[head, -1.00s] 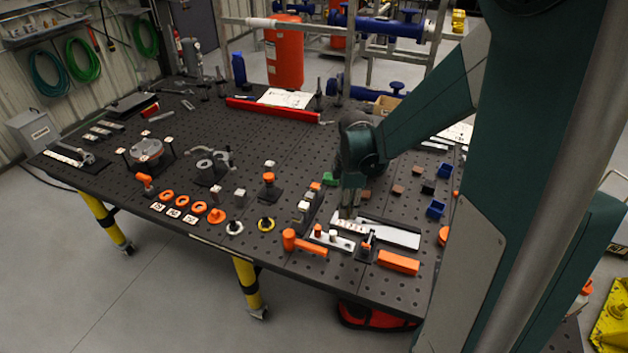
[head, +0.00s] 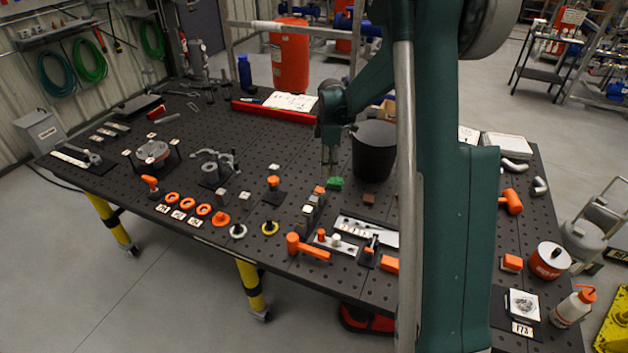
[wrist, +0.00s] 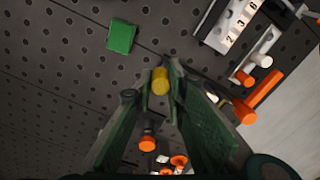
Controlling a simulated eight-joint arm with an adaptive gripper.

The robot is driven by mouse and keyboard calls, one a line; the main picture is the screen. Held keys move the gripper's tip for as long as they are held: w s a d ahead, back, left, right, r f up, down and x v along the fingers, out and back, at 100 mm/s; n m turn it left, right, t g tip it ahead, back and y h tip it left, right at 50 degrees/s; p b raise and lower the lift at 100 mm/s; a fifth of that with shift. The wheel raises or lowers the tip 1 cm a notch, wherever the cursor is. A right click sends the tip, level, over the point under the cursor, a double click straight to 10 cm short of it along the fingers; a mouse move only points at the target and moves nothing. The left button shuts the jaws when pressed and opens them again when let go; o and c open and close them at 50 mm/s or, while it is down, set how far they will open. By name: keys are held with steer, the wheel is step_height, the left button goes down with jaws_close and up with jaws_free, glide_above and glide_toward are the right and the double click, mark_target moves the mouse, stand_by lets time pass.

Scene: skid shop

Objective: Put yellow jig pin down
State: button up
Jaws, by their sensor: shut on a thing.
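The yellow jig pin (wrist: 161,80) shows end-on in the wrist view, clasped between the fingertips of my gripper (wrist: 160,88). In the head view my gripper (head: 329,168) points down above the black table, just left of a green block (head: 335,183). The pin is too small to make out there. In the wrist view the green block (wrist: 122,37) lies on the table up and left of the pin. The strip numbered 1 to 4 (wrist: 236,24) lies at the upper right; its plate (head: 372,234) is to the right of my gripper in the head view.
An orange-headed hammer (head: 308,248) and a grey stepped block (head: 308,213) lie nearer the front edge. An orange-topped pin stand (head: 273,187) is to the left. A black bucket (head: 374,152) stands close on the right.

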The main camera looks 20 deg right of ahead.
steer(key=w+f, duration=0.1)
steer(key=w, duration=1.3)
steer(key=shift+f+p, duration=0.3)
steer(key=shift+p, duration=0.05)
steer(key=shift+w+a, duration=0.1)
steer(key=shift+f, duration=3.1)
steer(key=shift+f+p, duration=0.45)
steer(key=shift+f, duration=1.45)
steer(key=shift+f, duration=0.15)
steer(key=o, duration=0.9)
